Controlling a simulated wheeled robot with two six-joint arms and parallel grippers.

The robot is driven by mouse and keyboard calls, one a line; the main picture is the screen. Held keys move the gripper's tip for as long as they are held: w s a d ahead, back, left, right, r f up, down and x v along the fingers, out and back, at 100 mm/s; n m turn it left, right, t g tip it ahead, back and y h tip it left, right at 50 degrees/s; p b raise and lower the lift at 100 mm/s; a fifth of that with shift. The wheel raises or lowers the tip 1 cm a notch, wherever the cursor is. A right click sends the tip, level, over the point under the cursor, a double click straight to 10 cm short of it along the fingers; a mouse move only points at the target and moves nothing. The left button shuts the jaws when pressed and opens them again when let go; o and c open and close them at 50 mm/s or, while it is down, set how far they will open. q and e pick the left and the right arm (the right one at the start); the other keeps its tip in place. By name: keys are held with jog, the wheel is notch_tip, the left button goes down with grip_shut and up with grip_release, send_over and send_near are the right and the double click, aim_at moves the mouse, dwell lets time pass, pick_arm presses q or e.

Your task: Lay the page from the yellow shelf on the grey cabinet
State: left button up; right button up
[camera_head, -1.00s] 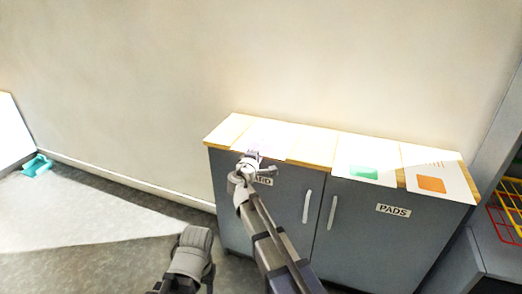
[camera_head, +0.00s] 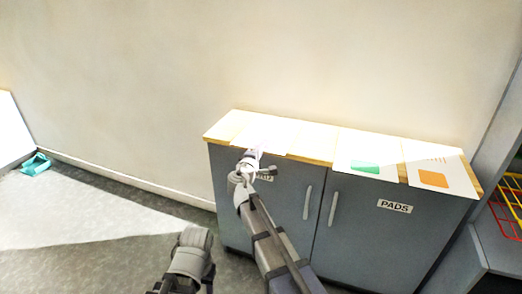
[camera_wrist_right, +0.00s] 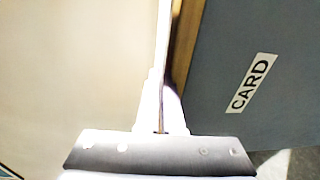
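The grey cabinet (camera_head: 262,205) stands against the wall with a light wooden top (camera_head: 312,143). A white page (camera_head: 266,133) is over the left part of that top; a purplish patch shows at its near edge. My right gripper (camera_head: 250,160) is at the cabinet's front edge and appears shut on that near edge. In the right wrist view the page (camera_wrist_right: 163,45) shows almost edge-on, as a thin white strip between the fingers (camera_wrist_right: 160,115). I cannot tell whether the page lies fully flat.
A page with a green patch (camera_head: 365,167) and one with an orange patch (camera_head: 433,179) lie on the right of the top. A yellow wire rack (camera_head: 512,186) is at the far right, above a red one (camera_head: 503,220). A teal object (camera_head: 36,164) is on the floor left.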

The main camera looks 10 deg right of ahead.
pick_arm(q)
jog(key=shift+f, duration=0.4)
pick_arm(e)
jog(key=shift+s+f, duration=0.25)
jog(key=shift+f, duration=0.25)
jog(key=o, duration=1)
jog(key=shift+w+d+f, duration=0.1)
jog(key=shift+w+f, duration=0.15)
jog(key=shift+f, duration=0.15)
pick_arm(q)
jog(key=shift+w, duration=0.1)
pick_arm(e)
jog(key=v, duration=0.9)
jog(key=shift+w+a, duration=0.2)
jog(key=shift+a, duration=0.1)
pick_arm(q)
notch_tip(320, 180, up, 5)
jog(key=p, duration=0.4)
jog(key=shift+p, duration=0.35)
pick_arm(e)
jog(key=r, duration=0.1)
jog(key=s+a+r, duration=0.1)
jog(key=r, duration=0.1)
jog(key=s+r, duration=0.1)
jog(key=r, duration=0.1)
jog(key=shift+s+a, duration=0.25)
jog(key=shift+a, duration=0.1)
